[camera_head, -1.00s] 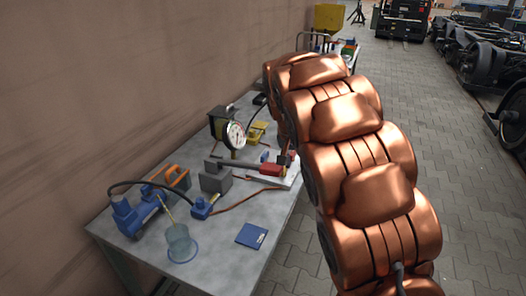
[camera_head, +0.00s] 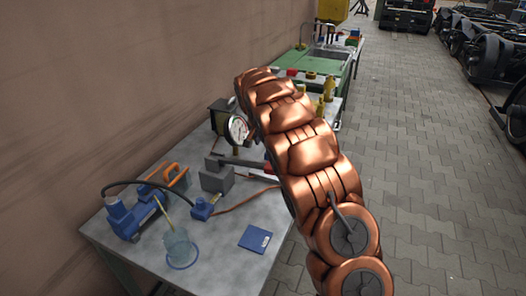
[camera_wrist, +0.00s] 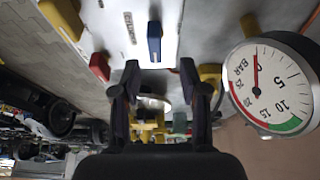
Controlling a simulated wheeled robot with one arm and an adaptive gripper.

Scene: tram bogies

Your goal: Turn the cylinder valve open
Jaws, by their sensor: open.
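My gripper (camera_wrist: 160,68) shows in the wrist view with its two dark fingers apart and nothing held between them. A yellow fitting (camera_wrist: 150,128) lies in line with the gap between the fingers, partly hidden by my gripper. I cannot tell whether it is the cylinder valve. A round pressure gauge (camera_wrist: 268,85) marked BAR, with a white face and green and red bands, is at the right of the wrist view. The gauge also shows in the head view (camera_head: 238,128), left of my arm. In the head view my arm hides the gripper.
The grey workbench (camera_head: 215,236) stands along the brown wall. It holds a blue pump (camera_head: 124,218), a clear beaker (camera_head: 179,249), a blue booklet (camera_head: 255,239) and an orange-handled item (camera_head: 175,177). A green bench (camera_head: 310,62) stands behind.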

